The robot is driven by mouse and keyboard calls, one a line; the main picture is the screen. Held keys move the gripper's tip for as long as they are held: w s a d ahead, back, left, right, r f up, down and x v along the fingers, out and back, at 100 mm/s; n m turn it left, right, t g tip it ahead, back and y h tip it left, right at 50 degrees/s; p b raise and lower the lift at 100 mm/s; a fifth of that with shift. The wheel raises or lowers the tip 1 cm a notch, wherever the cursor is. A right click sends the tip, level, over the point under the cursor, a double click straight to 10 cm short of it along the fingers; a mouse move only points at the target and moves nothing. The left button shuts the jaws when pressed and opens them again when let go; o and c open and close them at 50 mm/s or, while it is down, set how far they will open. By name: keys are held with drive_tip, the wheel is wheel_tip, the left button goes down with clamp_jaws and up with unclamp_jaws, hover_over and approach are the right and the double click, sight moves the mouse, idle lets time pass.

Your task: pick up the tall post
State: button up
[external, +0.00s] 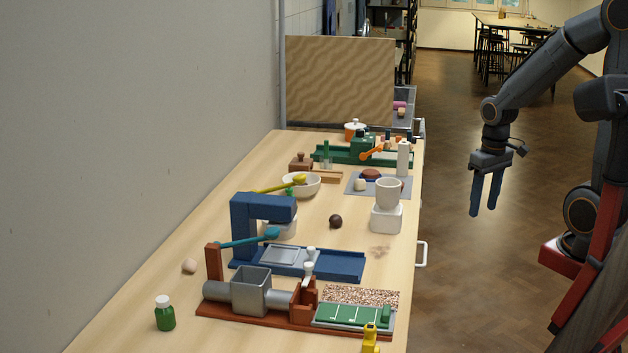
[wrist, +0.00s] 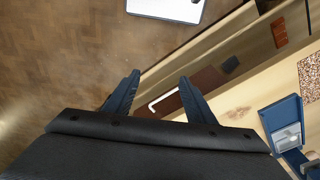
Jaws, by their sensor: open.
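My gripper (external: 483,208) hangs in the air to the right of the table, over the floor, with its two blue fingers pointing down. The fingers are apart with nothing between them; they also show in the wrist view (wrist: 159,82). A tall, pale upright cylinder (external: 403,158) stands at the table's right side, by the far right corner of a grey mat; it looks like the tall post. It is well to the left of my gripper, and apart from it. I cannot make it out in the wrist view.
On the grey mat (external: 353,187) are a dark red dome (external: 370,174) and a small cream piece (external: 360,184). A pale cup (external: 388,192) on a white block (external: 386,218) stands nearer. A green rack (external: 345,157) lies behind. A white handle (external: 421,254) juts from the table side.

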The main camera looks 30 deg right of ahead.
wheel_tip(320, 180, up, 8)
drive_tip(key=w+d+r+m+y+b, duration=0.1)
drive_tip(key=w+d+r+m+b, duration=0.15)
drive_tip(key=w+m, duration=1.2)
drive_tip(key=m+t+y+b, duration=0.2)
drive_tip(key=m+t+b, duration=0.1)
drive_tip(key=m, duration=1.1)
approach(403, 156)
wheel_tip(403, 156, up, 2)
drive_tip(key=w, duration=0.2)
drive_tip(key=f, duration=0.4)
drive_tip(key=shift+w+d+f, duration=0.2)
drive_tip(key=shift+d+f, duration=0.1)
drive_tip(key=shift+f, duration=0.05)
drive_tip(key=shift+p+x, duration=0.9)
drive_tip(key=shift+x, duration=2.9)
drive_tip(key=shift+s, duration=0.15)
clamp_jaws()
